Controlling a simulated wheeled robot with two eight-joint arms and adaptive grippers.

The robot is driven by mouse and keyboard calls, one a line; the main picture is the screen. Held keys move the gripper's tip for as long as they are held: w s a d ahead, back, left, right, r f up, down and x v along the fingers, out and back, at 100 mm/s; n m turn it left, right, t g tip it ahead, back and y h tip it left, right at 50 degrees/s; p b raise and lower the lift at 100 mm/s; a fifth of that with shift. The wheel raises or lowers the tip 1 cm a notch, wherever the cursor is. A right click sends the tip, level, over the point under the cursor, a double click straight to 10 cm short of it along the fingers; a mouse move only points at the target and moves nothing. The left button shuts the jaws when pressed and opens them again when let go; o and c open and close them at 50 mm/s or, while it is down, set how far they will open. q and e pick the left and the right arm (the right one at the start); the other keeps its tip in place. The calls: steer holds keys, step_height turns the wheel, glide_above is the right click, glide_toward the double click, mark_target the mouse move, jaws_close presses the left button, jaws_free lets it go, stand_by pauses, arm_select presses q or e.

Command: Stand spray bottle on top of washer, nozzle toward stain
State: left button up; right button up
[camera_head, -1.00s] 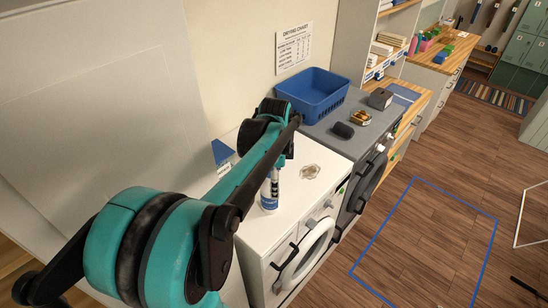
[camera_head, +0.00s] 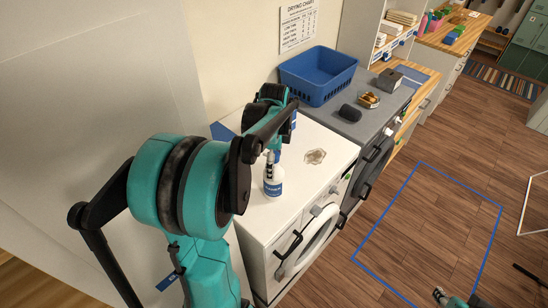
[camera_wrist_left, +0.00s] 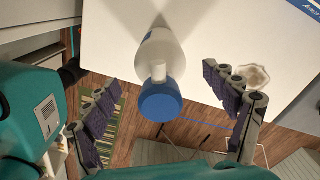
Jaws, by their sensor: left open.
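In the wrist view the bottle's blue head (camera_wrist_left: 160,101) and white body (camera_wrist_left: 160,45) lie between the spread fingers of my left gripper (camera_wrist_left: 162,82). The gripper is open, with gaps on both sides. My arm partly hides it in the head view. I cannot clearly tell the nozzle's direction. Part of my right gripper (camera_head: 445,296) shows at the bottom right.
A grey machine (camera_head: 362,128) stands beside the washer, carrying a blue basket (camera_head: 318,76), a dark roll (camera_head: 350,113) and small items. A blue box (camera_head: 222,131) sits behind my left arm. A blue outline (camera_head: 390,215) marks clear wooden floor.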

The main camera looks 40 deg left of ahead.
arm_select(q)
step_height(320, 180, down, 5)
steer(key=shift+w+a, duration=0.1)
stand_by(0.3)
